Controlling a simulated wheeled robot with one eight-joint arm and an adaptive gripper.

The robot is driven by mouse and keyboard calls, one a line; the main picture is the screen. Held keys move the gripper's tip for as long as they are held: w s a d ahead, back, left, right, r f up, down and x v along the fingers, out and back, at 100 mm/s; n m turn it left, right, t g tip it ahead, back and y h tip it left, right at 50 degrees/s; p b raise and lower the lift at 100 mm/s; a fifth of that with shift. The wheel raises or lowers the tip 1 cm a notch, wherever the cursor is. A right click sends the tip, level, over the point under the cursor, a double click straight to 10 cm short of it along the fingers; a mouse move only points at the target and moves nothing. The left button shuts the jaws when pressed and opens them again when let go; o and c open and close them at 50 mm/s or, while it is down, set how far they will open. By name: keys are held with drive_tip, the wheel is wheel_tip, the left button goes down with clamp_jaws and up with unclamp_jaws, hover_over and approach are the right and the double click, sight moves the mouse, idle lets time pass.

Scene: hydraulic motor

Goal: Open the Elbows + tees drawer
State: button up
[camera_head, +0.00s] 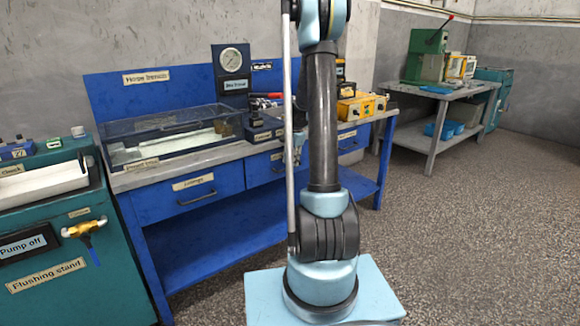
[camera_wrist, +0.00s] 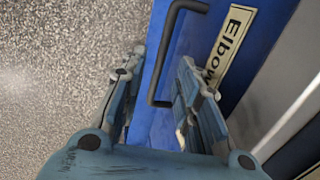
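The fingers are spread, one on each side of the bar, with visible gaps, so my gripper is open. In the head view my gripper (camera_head: 297,148) hangs in front of the blue bench near its middle drawer (camera_head: 262,170). My arm hides part of that drawer and its label. The drawer looks shut.
The left drawer (camera_head: 195,192) is shut, with its own handle. A clear-lidded tank (camera_head: 165,138), a gauge (camera_head: 231,60) and a yellow box (camera_head: 358,106) stand on the bench. A green flushing stand (camera_head: 75,215) is at left. The floor (camera_head: 480,220) at right is clear.

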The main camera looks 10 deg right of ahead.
drive_tip(key=shift+w+a+f, duration=0.1)
drive_tip(key=shift+w+f, duration=0.1)
drive_tip(key=shift+f, duration=1.1)
clamp_jaws()
